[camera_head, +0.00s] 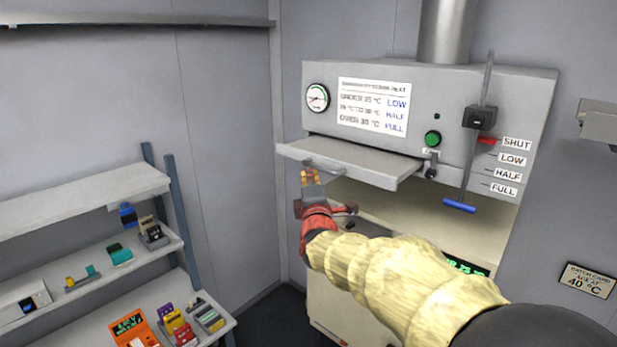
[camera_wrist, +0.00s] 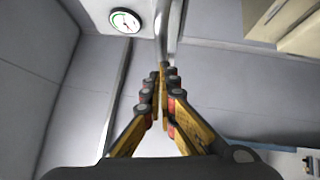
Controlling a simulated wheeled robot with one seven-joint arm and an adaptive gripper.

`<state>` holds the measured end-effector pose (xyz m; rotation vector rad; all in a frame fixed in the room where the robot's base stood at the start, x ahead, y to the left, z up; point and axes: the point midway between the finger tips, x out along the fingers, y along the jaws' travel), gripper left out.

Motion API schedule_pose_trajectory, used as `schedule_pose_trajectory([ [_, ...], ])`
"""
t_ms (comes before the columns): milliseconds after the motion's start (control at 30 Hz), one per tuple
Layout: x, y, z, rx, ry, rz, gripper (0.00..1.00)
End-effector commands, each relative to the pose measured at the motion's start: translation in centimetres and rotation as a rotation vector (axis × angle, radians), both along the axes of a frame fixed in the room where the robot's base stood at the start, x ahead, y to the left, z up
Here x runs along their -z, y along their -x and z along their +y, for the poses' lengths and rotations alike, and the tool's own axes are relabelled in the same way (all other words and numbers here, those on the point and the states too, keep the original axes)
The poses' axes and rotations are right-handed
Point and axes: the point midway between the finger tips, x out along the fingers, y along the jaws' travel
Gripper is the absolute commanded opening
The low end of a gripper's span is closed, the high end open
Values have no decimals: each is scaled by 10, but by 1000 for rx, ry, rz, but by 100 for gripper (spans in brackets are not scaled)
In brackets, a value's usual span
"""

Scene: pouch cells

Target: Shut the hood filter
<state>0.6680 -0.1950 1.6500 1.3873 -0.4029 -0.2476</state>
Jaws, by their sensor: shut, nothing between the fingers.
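The hood filter (camera_head: 350,162) is a flat grey tray that sticks out of the slot in the front of the hood (camera_head: 440,90). A bar handle (camera_head: 325,167) is on its front edge. My gripper (camera_head: 310,176) is just below and in front of that edge, near the handle; whether it touches cannot be told. In the wrist view my gripper (camera_wrist: 163,70) has its yellow fingers together with nothing between them. A grey strip, perhaps the filter's edge, runs up beyond the fingertips.
A lever with a blue grip (camera_head: 459,206) hangs right of the filter, beside labels SHUT to FULL. A round gauge (camera_head: 317,97) and a green button (camera_head: 433,139) are on the hood. Shelves with small devices (camera_head: 90,190) stand at left. A card reading 40 °C (camera_head: 588,280) is at right.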

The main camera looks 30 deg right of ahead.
Motion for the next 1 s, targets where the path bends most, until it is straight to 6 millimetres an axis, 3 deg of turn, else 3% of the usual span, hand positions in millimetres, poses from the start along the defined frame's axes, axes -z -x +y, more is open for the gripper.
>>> schedule_pose_trajectory([
  [167, 4, -8, -25, 6, 1, -2, 0],
  [600, 6, -43, -123, 6, 0, 0, 0],
  [800, 3, -53, -148, 4, 0, -1, 0],
  [1000, 1, -56, -155, 2, -1, 1, 0],
])
